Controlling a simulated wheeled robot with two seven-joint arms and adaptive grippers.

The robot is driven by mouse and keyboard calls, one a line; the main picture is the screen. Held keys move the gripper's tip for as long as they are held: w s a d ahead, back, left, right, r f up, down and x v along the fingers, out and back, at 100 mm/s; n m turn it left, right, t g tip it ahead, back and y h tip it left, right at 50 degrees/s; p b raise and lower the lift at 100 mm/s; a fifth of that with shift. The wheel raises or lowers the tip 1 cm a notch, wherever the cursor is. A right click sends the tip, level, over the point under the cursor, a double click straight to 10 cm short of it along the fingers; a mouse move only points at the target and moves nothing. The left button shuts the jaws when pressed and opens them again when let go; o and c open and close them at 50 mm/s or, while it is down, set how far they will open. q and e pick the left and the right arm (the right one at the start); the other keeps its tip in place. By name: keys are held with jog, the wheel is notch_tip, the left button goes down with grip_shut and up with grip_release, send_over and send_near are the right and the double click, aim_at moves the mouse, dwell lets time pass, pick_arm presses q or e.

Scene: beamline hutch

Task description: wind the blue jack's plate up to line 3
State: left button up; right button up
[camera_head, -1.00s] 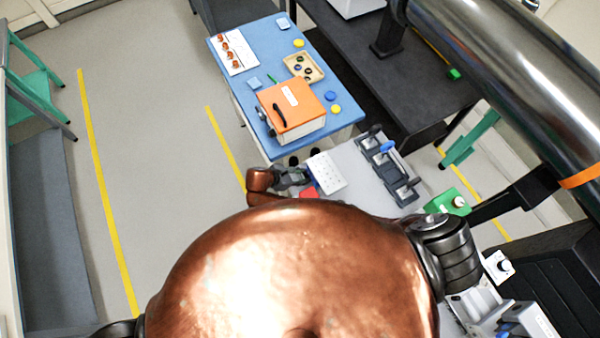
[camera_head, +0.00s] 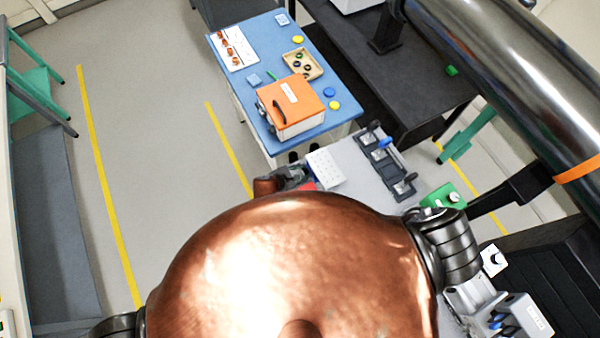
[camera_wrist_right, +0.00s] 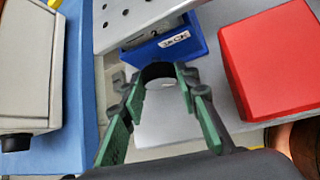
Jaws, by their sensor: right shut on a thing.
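The blue jack (camera_wrist_right: 168,47) stands on a light grey bench, with a white label on its side, in the right wrist view. Its perforated plate (camera_wrist_right: 135,14) is above it and also shows in the head view (camera_head: 325,168). My right gripper (camera_wrist_right: 162,84), with green finger pads, is shut on a dark round knob (camera_wrist_right: 158,70) in front of the jack. In the head view the right gripper (camera_head: 292,178) is partly hidden behind my copper-coloured body. My left gripper is not in view.
A red block (camera_wrist_right: 278,58) is close to the right of the jack. A blue table (camera_head: 262,52) beyond holds an orange-lidded box (camera_head: 290,100) and a tray (camera_head: 302,64).

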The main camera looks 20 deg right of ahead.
jog(key=o, duration=0.8)
jog(key=shift+s+d, duration=0.1)
jog(key=shift+d, duration=0.35)
jog(key=shift+o, duration=0.4)
jog(key=shift+a, duration=0.15)
jog(key=shift+a+r, duration=0.25)
jog(key=shift+a, duration=0.15)
jog(key=v, duration=1.1)
jog(key=shift+s+d, duration=0.1)
